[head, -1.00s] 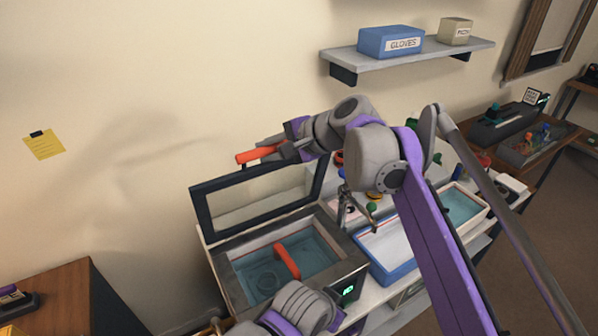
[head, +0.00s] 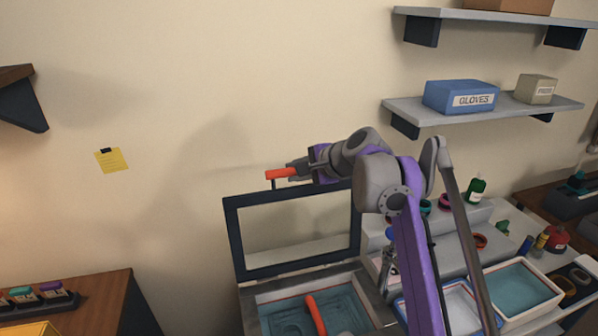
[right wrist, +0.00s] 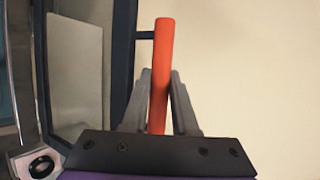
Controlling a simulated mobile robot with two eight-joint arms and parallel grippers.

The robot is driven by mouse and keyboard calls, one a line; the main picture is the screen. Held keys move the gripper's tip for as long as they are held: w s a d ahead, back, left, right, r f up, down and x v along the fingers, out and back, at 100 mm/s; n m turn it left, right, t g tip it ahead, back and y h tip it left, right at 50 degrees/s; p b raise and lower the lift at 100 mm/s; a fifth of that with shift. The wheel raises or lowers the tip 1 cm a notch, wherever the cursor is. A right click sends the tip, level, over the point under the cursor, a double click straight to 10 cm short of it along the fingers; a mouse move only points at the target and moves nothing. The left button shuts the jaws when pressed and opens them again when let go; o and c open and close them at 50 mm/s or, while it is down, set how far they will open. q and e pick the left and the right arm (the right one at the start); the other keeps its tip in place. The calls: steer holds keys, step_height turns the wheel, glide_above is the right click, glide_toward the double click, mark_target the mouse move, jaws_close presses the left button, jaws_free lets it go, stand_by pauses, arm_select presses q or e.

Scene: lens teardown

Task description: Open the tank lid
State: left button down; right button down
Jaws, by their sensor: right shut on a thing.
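The tank (head: 375,306) stands on the bench at the bottom middle of the head view, with liquid inside. Its dark-framed lid (head: 232,232) with a clear pane stands raised, near upright, at the tank's back edge. The lid's orange handle (head: 280,174) sticks up at the top of the frame. My right gripper (head: 296,169) is shut on this handle. In the right wrist view the orange handle (right wrist: 161,60) runs between the two grey fingers (right wrist: 160,105), and the dark lid frame (right wrist: 122,60) is to its left. My left gripper is out of view.
A second orange bar (head: 316,314) rises from inside the tank. A blue tray (head: 403,312) and a white tray of liquid (head: 521,290) stand to the right. A shelf (head: 400,107) with a gloves box (head: 461,97) is above right.

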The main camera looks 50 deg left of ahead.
steer(key=c, duration=0.7)
jaws_free()
steer(key=shift+d, duration=0.1)
steer(key=v, duration=1)
steer(key=shift+w+d+r+b, duration=0.1)
steer(key=shift+d+r+b, duration=0.15)
steer(key=shift+r+b, duration=0.1)
